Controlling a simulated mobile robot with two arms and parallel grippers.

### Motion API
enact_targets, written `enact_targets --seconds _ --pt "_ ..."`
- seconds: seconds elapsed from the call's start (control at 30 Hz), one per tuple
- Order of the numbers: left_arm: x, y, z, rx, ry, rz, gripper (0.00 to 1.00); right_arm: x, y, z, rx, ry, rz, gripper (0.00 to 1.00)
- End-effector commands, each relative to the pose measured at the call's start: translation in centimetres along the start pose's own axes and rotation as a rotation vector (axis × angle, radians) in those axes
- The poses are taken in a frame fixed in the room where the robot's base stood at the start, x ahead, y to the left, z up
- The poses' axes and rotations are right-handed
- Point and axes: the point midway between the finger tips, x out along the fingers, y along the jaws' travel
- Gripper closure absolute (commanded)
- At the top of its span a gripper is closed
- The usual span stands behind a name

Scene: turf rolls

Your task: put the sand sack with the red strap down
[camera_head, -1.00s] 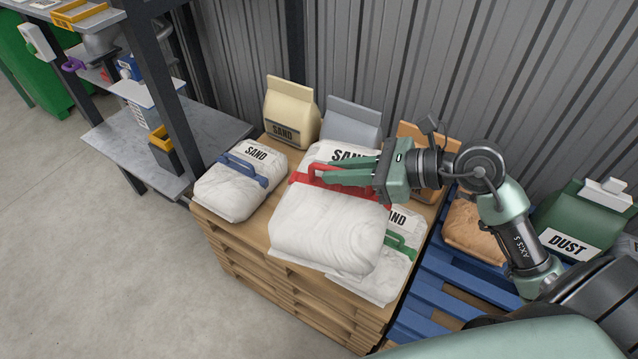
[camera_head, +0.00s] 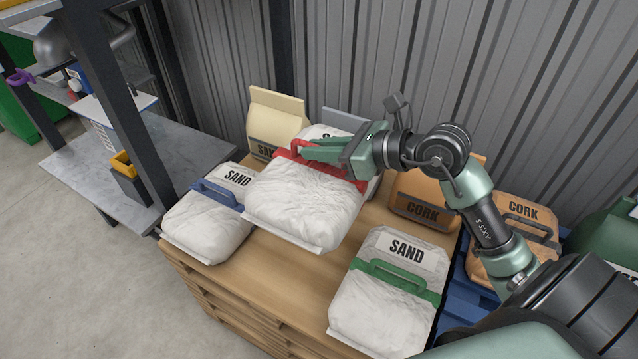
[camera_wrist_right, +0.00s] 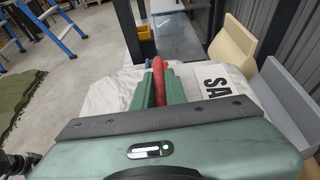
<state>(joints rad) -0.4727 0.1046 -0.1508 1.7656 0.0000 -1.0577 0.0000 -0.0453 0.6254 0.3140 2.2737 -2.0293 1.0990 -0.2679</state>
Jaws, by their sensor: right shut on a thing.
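The white sand sack with the red strap (camera_head: 305,203) hangs from my right gripper (camera_head: 303,150), above the wooden pallet stack (camera_head: 290,284). My right gripper is shut on the red strap handle; the handle also shows between the fingers in the right wrist view (camera_wrist_right: 158,82). The held sack hides part of the pallet top and overlaps the edge of the blue-strap sand sack (camera_head: 207,222) in the picture. The green-strap sand sack (camera_head: 385,310) lies on the pallet at the front right. My left gripper is not in view.
A cream sand bag (camera_head: 272,117), a grey bag (camera_head: 345,120) and an orange cork bag (camera_head: 418,205) stand along the back. Bare pallet wood shows between the held sack and the green-strap sack. A metal shelf (camera_head: 180,150) stands at left. Another cork bag (camera_head: 515,225) sits on the blue pallet.

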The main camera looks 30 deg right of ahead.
Motion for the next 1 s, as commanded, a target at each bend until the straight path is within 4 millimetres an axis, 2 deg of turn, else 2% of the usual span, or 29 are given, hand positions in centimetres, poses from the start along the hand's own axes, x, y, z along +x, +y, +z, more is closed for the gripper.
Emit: enact_targets --seconds 0.07,0.37,0.7,0.83,1.0 --pt "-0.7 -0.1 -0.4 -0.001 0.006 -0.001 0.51 0.4 0.0 -0.7 0.001 -0.016 -0.003 1.00" --pt "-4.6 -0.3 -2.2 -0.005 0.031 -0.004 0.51 2.5 0.2 -6.0 0.000 -0.015 -0.003 1.00" --pt "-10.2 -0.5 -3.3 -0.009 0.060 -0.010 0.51 4.9 0.3 -11.6 -0.001 -0.017 -0.004 1.00" --pt "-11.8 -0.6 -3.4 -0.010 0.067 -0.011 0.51 5.4 0.3 -12.8 -0.002 -0.017 -0.004 1.00" --pt "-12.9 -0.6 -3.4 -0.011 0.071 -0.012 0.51 5.7 0.3 -13.5 -0.005 -0.018 -0.004 1.00"
